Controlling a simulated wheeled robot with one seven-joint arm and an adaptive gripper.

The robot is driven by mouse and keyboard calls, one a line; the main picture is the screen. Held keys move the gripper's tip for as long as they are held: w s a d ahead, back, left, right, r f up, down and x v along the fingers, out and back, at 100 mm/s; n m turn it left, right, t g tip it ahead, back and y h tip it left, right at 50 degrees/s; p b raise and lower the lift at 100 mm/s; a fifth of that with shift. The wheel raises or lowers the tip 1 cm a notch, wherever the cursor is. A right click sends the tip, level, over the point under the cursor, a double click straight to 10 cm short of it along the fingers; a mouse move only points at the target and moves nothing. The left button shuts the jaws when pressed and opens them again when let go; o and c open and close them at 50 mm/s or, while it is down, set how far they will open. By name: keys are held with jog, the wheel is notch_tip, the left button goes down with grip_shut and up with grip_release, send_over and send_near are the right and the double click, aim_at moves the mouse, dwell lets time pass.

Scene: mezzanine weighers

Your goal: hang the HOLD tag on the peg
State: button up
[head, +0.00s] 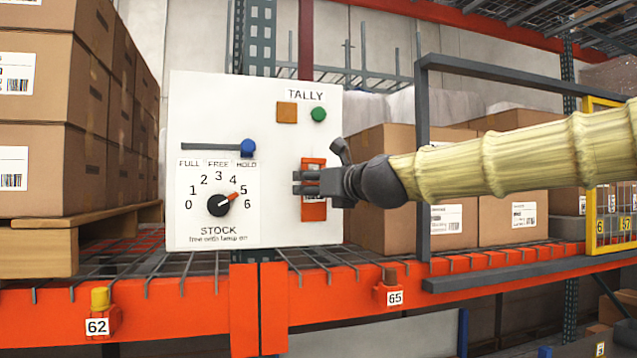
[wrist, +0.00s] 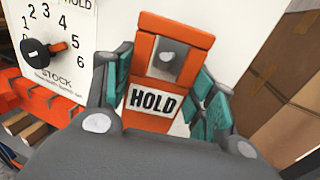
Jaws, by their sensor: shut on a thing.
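The HOLD tag (head: 314,211) is an orange upright plate with a white HOLD label, in front of the right part of the white board (head: 270,220). It also shows in the wrist view (wrist: 173,124), with a squarish opening in its upper part. A small grey peg end (wrist: 167,57) shows inside that opening. I cannot tell whether the tag rests on the peg. My gripper (head: 300,183) reaches in from the right and is shut on the tag. Its teal pads lie at both sides of the tag in the wrist view (wrist: 163,88).
The board bears a STOCK dial (head: 219,205), a slider with a blue knob (head: 248,148), an orange square (head: 287,112) and a green button (head: 318,114). Cartons (head: 55,120) stand left; other boxes (head: 385,150) stand behind my arm. An orange beam (head: 180,300) runs below.

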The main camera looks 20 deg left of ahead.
aim_at(304, 243)
jog(key=shift+w+a+f+b, duration=0.45)
jog(key=shift+w+a+f, duration=0.05)
jog(key=shift+w+f, duration=0.25)
dwell(0.5)
jog(key=o, duration=1)
jog(key=shift+f, duration=0.15)
jog(key=shift+s+f+b, duration=0.1)
jog(key=shift+f+b, duration=4.8)
jog(key=shift+f, duration=1.05)
